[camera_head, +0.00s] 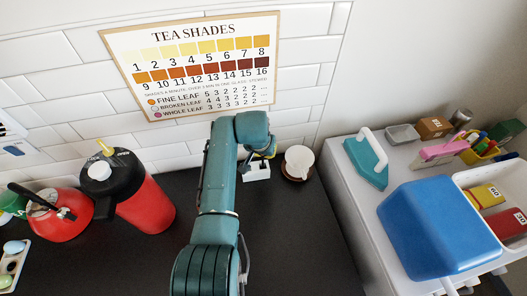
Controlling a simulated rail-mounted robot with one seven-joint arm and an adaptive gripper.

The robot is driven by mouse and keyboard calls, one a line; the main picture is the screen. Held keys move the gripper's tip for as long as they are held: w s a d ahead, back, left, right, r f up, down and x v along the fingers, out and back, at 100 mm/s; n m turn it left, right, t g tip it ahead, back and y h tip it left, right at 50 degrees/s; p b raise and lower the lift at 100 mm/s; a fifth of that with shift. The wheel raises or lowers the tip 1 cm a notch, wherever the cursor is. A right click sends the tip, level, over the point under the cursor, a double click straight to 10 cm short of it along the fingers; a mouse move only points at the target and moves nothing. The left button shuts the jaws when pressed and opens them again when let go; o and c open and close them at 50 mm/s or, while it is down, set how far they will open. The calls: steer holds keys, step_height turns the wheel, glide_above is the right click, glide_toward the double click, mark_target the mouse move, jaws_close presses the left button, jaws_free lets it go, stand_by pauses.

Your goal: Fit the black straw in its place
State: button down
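My gripper (261,154) is at the far end of my teal arm, low over a small white holder (257,172) on the dark counter. The arm's wrist hides much of the gripper, and the fingers are too small to read as open or shut. A thin yellow piece shows beside the gripper's right side. I cannot make out the black straw in this view; it may be hidden or too small. I cannot tell whether the gripper touches the holder.
A white cup (299,155) on a brown saucer (296,179) stands right of the holder. A red flask (147,203) and a red kettle (62,222) stand at left.

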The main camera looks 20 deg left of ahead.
steer(key=shift+f+b, duration=0.45)
steer(key=shift+f, duration=0.1)
stand_by(0.5)
steer(key=c, duration=1.2)
jaws_free()
steer(key=shift+o, duration=0.4)
steer(key=shift+c, duration=1.4)
step_height(320, 180, up, 9)
steer(key=p, duration=0.7)
steer(key=shift+p, duration=0.3)
